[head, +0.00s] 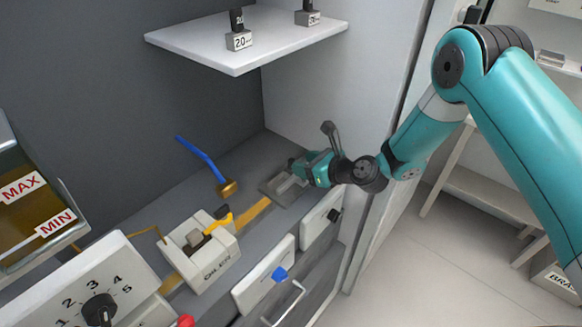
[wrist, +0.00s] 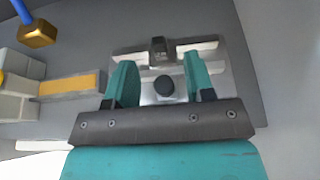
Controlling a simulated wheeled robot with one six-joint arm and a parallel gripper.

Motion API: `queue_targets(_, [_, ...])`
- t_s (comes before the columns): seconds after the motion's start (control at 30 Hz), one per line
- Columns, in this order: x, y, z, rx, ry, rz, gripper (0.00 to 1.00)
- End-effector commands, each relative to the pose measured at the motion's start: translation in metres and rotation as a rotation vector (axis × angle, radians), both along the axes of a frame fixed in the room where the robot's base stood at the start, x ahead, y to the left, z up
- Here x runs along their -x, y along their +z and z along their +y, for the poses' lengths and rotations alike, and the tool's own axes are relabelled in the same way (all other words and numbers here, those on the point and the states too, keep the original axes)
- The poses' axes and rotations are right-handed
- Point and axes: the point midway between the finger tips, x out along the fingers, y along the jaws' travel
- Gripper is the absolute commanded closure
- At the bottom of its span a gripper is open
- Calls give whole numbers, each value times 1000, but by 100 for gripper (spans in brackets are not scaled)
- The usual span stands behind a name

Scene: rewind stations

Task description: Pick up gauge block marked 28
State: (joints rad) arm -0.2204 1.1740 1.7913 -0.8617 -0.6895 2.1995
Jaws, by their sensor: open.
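On the white shelf (head: 190,42) in the head view stands a grey block marked 20 (head: 239,41) with a dark upright part. A second similar block (head: 308,18) stands farther right; its number is too small to read for certain. My gripper (head: 292,172) is low over the grey counter, at a metal plate (head: 270,188). In the wrist view my gripper (wrist: 160,62) is open, its teal fingers apart over the plate (wrist: 232,85). Between them show a dark round knob (wrist: 164,87) and a small dark labelled piece (wrist: 159,49), its label unreadable. Nothing is held.
A cream device (head: 200,255) with a yellow lever, a brass-headed blue tool (head: 228,188) and a yellow strip (head: 252,212) lie left of my gripper. A tank marked MAX and MIN (head: 30,205) and a dial panel (head: 100,285) stand farther left. The shelf hangs above.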

Motion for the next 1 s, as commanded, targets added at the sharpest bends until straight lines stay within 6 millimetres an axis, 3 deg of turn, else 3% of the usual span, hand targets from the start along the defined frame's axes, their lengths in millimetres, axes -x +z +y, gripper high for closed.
queue_targets(0.3, [-23,-13,31,0,3,-1,51])
queue_targets(0.6, [-25,-16,34,0,1,0,51])
queue_targets(0.8, [-25,-16,34,0,1,0,97])
queue_targets(1.0, [-25,-15,34,0,1,-1,100])
